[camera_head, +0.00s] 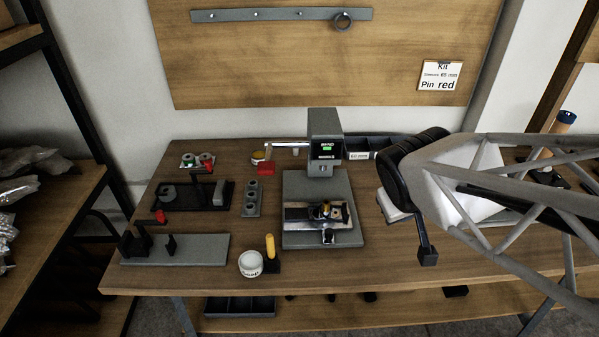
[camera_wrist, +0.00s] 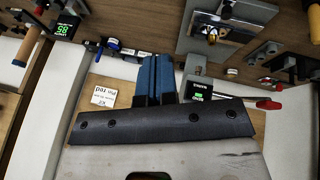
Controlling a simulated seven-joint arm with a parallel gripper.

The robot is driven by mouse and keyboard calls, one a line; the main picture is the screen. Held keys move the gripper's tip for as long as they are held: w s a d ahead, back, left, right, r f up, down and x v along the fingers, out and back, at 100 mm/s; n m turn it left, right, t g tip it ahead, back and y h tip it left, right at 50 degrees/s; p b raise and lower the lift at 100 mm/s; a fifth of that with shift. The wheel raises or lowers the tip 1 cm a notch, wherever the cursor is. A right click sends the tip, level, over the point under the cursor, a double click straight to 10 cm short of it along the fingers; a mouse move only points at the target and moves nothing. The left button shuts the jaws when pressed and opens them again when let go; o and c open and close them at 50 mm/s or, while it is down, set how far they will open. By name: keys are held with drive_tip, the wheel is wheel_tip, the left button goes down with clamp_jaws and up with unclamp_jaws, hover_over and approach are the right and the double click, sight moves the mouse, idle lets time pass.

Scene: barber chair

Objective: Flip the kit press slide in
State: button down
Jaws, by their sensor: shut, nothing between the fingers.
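The kit press (camera_head: 325,140) stands at the middle of the bench, with a grey column head, a green-lit display and a lever ending in a red grip (camera_head: 266,168) on its left. Its metal slide (camera_head: 298,214) lies on the grey base below the head and carries a small assembly with yellow and dark parts. In the wrist view the press head (camera_wrist: 200,92) and the slide area (camera_wrist: 226,12) show at the upper right. My gripper (camera_head: 428,257) is right of the press, apart from it, shut and empty. Its blue and black fingers (camera_wrist: 153,75) are together in the wrist view.
Black fixtures (camera_head: 190,195) and a grey fixture plate (camera_head: 180,249) stand left of the press. A white round tub (camera_head: 250,263) and a yellow-handled tool (camera_head: 270,249) stand at the front. Dark bins (camera_head: 370,145) lie behind. Bench space right of the press base is clear.

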drive_tip(key=w+a+f+n+t+y, duration=0.25)
drive_tip(key=w+a+f+n, duration=0.25)
drive_tip(key=w+f+n, duration=0.25)
drive_tip(key=a+f+n+g+y, duration=0.1)
drive_tip(key=a+f+n+y, duration=0.3)
drive_tip(key=a+f+n, duration=0.2)
drive_tip(key=shift+s+a+f+n, duration=0.35)
drive_tip(key=shift+s+a+f, duration=0.1)
drive_tip(key=shift+a+f, duration=1)
drive_tip(key=shift+w+a+g+y, duration=0.1)
drive_tip(key=shift+a+g+y, duration=0.05)
drive_tip(key=shift+g+y, duration=0.1)
drive_tip(key=shift+x, duration=4.8)
drive_tip(key=shift+w, duration=2)
drive_tip(key=shift+w, duration=0.1)
